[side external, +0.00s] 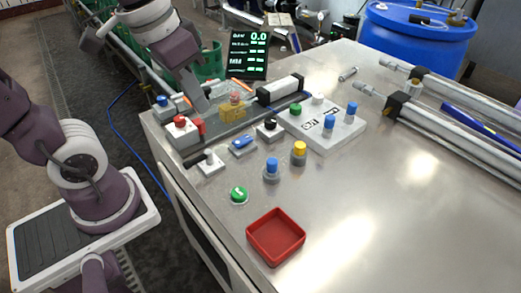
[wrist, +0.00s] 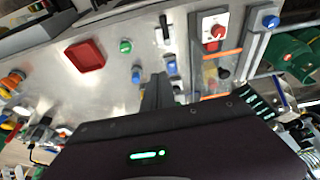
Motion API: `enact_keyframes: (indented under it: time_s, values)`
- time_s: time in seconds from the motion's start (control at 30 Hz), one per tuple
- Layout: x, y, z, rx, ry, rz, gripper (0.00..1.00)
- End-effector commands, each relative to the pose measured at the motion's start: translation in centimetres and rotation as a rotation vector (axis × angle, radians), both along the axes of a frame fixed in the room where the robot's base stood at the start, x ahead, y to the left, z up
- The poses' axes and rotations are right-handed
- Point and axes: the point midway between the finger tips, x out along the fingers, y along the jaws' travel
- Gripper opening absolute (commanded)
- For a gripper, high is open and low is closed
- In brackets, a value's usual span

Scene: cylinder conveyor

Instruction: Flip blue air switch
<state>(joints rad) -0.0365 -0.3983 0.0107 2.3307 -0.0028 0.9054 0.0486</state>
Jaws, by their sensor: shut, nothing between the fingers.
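Several blue controls show. I cannot tell for sure which is the air switch. My gripper (side external: 204,108) is shut and empty, pointing down above the panel behind the blue switch. Its fingers (wrist: 156,82) show dark in the wrist view.
A red stop button (side external: 181,122), a black lever switch (side external: 208,161) and a green button (side external: 239,195) stand close by. A yellow block (side external: 232,107) is beside my gripper. A red tray (side external: 276,237) lies at the front. The table's right front is clear.

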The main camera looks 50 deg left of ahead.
Motion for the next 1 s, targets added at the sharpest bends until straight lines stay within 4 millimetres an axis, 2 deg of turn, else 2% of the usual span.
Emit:
enact_keyframes:
  time_s: [0.03,0.1,0.2,0.3,0.57,0.67,0.83,1.0]
  values:
    - [-1.8,-0.4,0.5,0.000,-0.061,-0.004,0.00]
    - [-3.8,-0.6,0.7,-0.003,-0.121,-0.003,0.00]
    - [-5.4,-0.9,0.5,-0.007,-0.172,-0.002,0.00]
    - [-5.9,-0.9,0.4,-0.008,-0.188,-0.002,0.00]
    - [-5.6,-0.9,0.6,-0.006,-0.181,-0.001,0.00]
    - [-4.0,-0.7,1.4,0.000,-0.129,0.002,0.00]
    - [2.1,0.2,2.7,0.011,0.045,0.004,0.00]
    - [7.9,1.4,1.7,0.005,0.204,0.003,0.00]
